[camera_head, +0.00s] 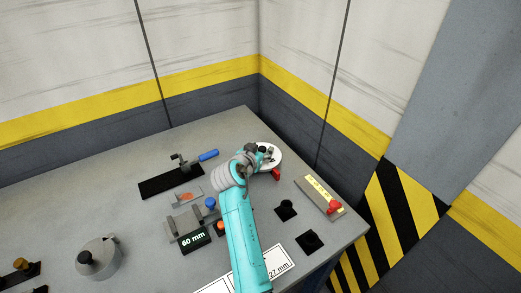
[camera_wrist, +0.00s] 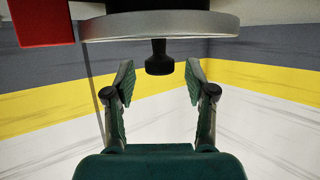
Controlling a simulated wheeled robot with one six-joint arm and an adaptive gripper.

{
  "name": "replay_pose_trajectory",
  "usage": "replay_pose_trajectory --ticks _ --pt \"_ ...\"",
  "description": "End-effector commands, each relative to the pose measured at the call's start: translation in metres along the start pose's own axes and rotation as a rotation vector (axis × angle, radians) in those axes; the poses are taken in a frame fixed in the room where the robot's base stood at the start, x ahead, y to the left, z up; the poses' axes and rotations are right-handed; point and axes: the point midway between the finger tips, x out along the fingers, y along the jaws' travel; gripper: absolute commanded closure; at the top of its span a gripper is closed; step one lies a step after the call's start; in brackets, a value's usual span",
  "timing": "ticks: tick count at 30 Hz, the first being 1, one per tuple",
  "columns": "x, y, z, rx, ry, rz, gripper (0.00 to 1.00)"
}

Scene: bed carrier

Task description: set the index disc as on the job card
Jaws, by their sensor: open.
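The index disc (camera_head: 270,150) is a pale round plate at the bench's back right corner, partly hidden by my arm. A red block (camera_head: 276,174) sits at its near edge. In the wrist view the disc (camera_wrist: 160,26) shows edge-on, upside down, with a black knob (camera_wrist: 159,58) on its face. My gripper (camera_wrist: 159,75) is open, with a finger on either side of the knob's line. The knob's end is close to the fingertips; I see no contact. A white card (camera_head: 281,262) reading "27 mm" lies on the bench, partly hidden by my arm.
A yellow strip with a red knob (camera_head: 334,206) and two black pads (camera_head: 286,210) lie right of my arm. A blue-handled clamp (camera_head: 208,155), a "60 mm" display (camera_head: 194,240) and a grey round pot (camera_head: 99,258) are left. Walls stand close behind the disc.

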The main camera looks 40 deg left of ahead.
Motion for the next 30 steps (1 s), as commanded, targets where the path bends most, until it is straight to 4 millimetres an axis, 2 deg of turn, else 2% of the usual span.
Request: replay_pose_trajectory --ticks 1,6,7,19,30 --pt "-0.0001 0.0000 0.0000 0.000 0.000 0.000 0.52" --pt "-0.0002 0.0000 0.0000 0.000 0.000 0.000 0.95" --pt "-0.0002 0.0000 0.0000 0.000 0.000 0.000 1.00" --pt "0.0002 0.0024 0.0001 -0.019 0.000 -0.047 1.00" --pt "0.0010 0.0073 -0.0009 -0.108 0.002 -0.268 1.00"
